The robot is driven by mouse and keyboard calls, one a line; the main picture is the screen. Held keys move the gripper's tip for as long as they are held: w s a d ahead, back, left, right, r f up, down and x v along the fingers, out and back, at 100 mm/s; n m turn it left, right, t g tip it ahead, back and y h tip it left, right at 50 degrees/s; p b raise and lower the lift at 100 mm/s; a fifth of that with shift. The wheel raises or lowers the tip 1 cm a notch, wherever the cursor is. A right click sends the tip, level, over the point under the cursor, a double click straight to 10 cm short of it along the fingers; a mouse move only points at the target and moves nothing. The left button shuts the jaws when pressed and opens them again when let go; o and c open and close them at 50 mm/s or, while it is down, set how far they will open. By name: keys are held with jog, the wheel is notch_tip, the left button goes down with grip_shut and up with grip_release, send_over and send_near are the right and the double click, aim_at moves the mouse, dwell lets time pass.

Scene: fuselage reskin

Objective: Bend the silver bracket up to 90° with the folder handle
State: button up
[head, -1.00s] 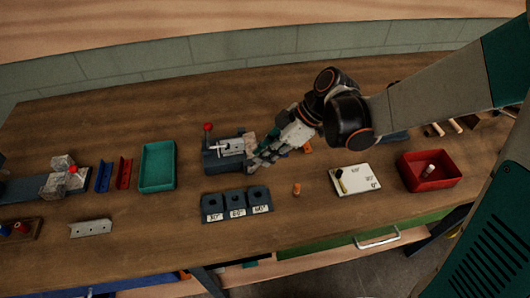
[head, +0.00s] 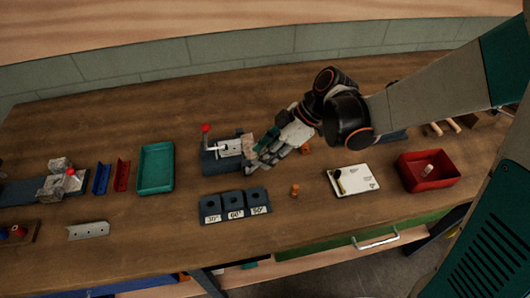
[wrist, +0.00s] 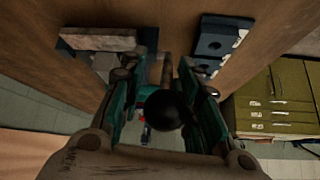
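The folder (head: 213,164) is a dark block with a light metal plate on top and a red-knobbed lever (head: 206,128) at its left. My gripper (head: 258,154) is at its right side. In the wrist view my gripper's teal fingers (wrist: 162,95) stand apart, with a black ball knob (wrist: 165,110) on a rod (wrist: 167,70) between them; it looks like the folder handle. I cannot tell whether the fingers touch it. A silver strip with holes (head: 88,231) lies flat at the front left. Whether a bracket sits in the folder is unclear.
Labelled dark blocks (head: 235,205) stand in front of the folder. A teal tray (head: 155,168) is to its left, beside red (head: 122,175) and blue (head: 102,178) strips. A white angle board (head: 354,180) and a red bin (head: 428,171) are at the right.

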jog(key=shift+s, duration=0.15)
jog(key=v, duration=1.2)
jog(key=shift+r, duration=0.1)
jog(key=s+d+r+m+t+h, duration=0.2)
jog(key=s+d+m+t+h, duration=0.5)
jog(key=m, duration=1.1)
jog(key=s+d+t, duration=0.1)
jog(key=s+d, duration=0.3)
jog(key=d, duration=0.2)
jog(key=shift+d, duration=0.3)
